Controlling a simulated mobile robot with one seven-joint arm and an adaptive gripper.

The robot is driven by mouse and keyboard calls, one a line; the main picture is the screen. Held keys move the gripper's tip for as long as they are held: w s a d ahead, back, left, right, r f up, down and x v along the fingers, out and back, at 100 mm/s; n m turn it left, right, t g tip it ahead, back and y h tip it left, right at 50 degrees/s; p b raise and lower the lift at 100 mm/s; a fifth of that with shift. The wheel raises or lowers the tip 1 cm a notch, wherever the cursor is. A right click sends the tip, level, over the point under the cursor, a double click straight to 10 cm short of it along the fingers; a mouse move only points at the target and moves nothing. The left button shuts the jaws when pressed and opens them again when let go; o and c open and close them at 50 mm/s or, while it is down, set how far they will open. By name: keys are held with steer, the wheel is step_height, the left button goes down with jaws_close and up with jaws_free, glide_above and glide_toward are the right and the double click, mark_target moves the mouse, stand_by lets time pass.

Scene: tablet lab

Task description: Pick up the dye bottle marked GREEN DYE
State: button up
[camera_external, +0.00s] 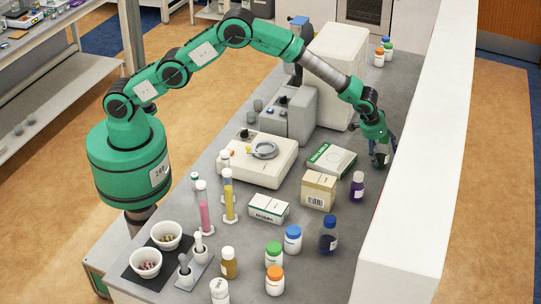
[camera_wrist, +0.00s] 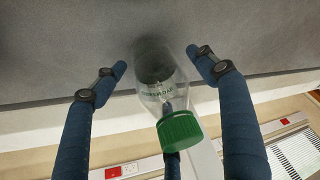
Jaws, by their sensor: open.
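A clear bottle with a green screw cap (camera_wrist: 178,128) and dark lower part stands on the grey bench in the wrist view. It has green lettering, upside down here and too small to read surely. My gripper (camera_wrist: 162,62) is open, with one blue finger to the left of the bottle and one to the right, both apart from it. A third finger shows partly behind the cap. In the external view my gripper (camera_external: 382,152) is low at the bench's right side, by the white wall, and mostly hides this bottle.
Left of my gripper lie a green-and-white carton (camera_external: 331,160) and a tan box (camera_external: 318,190). A purple bottle (camera_external: 357,187) and a dark blue bottle (camera_external: 328,236) stand nearer the front. A tall white wall (camera_external: 425,150) runs along the right. A white instrument (camera_external: 338,70) stands behind.

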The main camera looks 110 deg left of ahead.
steer(key=shift+w+a+f, duration=0.1)
steer(key=shift+f, duration=0.35)
steer(key=shift+c, duration=0.5)
steer(key=c, duration=1.3)
